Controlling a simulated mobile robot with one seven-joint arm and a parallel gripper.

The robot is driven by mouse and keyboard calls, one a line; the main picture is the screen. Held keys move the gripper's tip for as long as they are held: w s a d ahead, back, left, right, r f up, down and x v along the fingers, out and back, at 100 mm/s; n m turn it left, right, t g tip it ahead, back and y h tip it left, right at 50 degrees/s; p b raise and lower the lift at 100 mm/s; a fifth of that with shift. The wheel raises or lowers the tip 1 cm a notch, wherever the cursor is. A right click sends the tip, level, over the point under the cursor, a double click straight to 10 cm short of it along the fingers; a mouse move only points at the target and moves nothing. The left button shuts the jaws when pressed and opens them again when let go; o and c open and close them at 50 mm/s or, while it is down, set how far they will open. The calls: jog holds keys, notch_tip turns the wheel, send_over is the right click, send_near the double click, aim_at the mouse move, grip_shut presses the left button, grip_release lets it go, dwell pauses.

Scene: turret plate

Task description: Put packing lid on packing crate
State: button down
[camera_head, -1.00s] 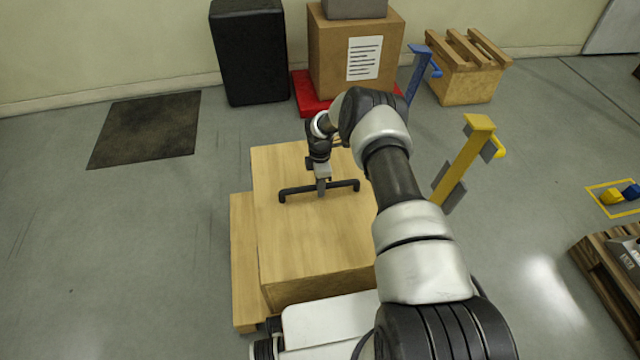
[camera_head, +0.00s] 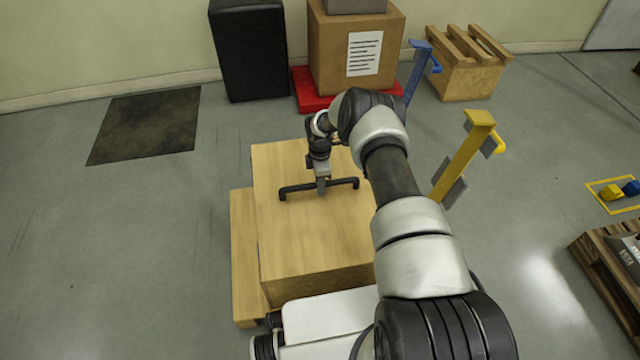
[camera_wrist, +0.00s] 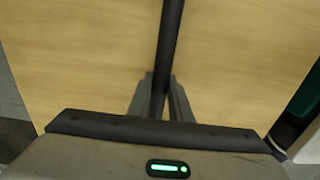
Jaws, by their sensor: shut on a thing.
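The packing lid (camera_head: 315,235) is a broad light-wood top with a black bar handle (camera_head: 292,191). My gripper (camera_head: 322,187) is shut on the middle of this handle, pointing down. In the wrist view, my gripper's fingers (camera_wrist: 160,98) close on both sides of the black handle (camera_wrist: 170,40), over the lid's wood surface (camera_wrist: 75,60). A wooden body with a front face shows under the top, and I cannot tell where lid and packing crate divide. A lower wooden piece (camera_head: 243,260) sticks out at the left. My arm covers the right side.
A yellow post (camera_head: 465,155) stands close on the right, with a blue post (camera_head: 417,70) behind it. A black cabinet (camera_head: 248,50), a cardboard box (camera_head: 355,55) on a red base and a slatted wooden crate (camera_head: 467,75) line the back.

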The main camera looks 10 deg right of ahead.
jog(key=shift+w, duration=0.15)
jog(key=c, duration=1.5)
grip_release()
jog(key=shift+c, duration=0.2)
jog(key=shift+s+f, duration=0.25)
notch_tip(320, 180, up, 34)
jog(key=s+m+t+p, duration=0.1)
jog(key=m+p, duration=0.2)
jog(key=p, duration=0.1)
jog(key=s+r+m+t+h, duration=0.1)
jog(key=s+r+m, duration=0.1)
jog(key=s+r, duration=0.45)
jog(key=s+r+m+t, duration=0.1)
jog(key=s+r+m, duration=0.2)
jog(key=r, duration=0.6)
jog(key=s+r+m+t, duration=0.1)
jog(key=s+r+m, duration=0.2)
jog(key=s, duration=0.6)
jog(key=s+r+m+t+y, duration=0.1)
jog(key=s+r+m, duration=0.25)
jog(key=s, duration=0.45)
jog(key=s+r+m+t, duration=0.1)
jog(key=s+r+m, duration=0.15)
jog(key=s, duration=0.65)
notch_tip(320, 180, up, 23)
jog(key=m+p, duration=0.1)
jog(key=p, duration=2.3)
jog(key=shift+s+r, duration=0.15)
jog(key=shift+r, duration=0.05)
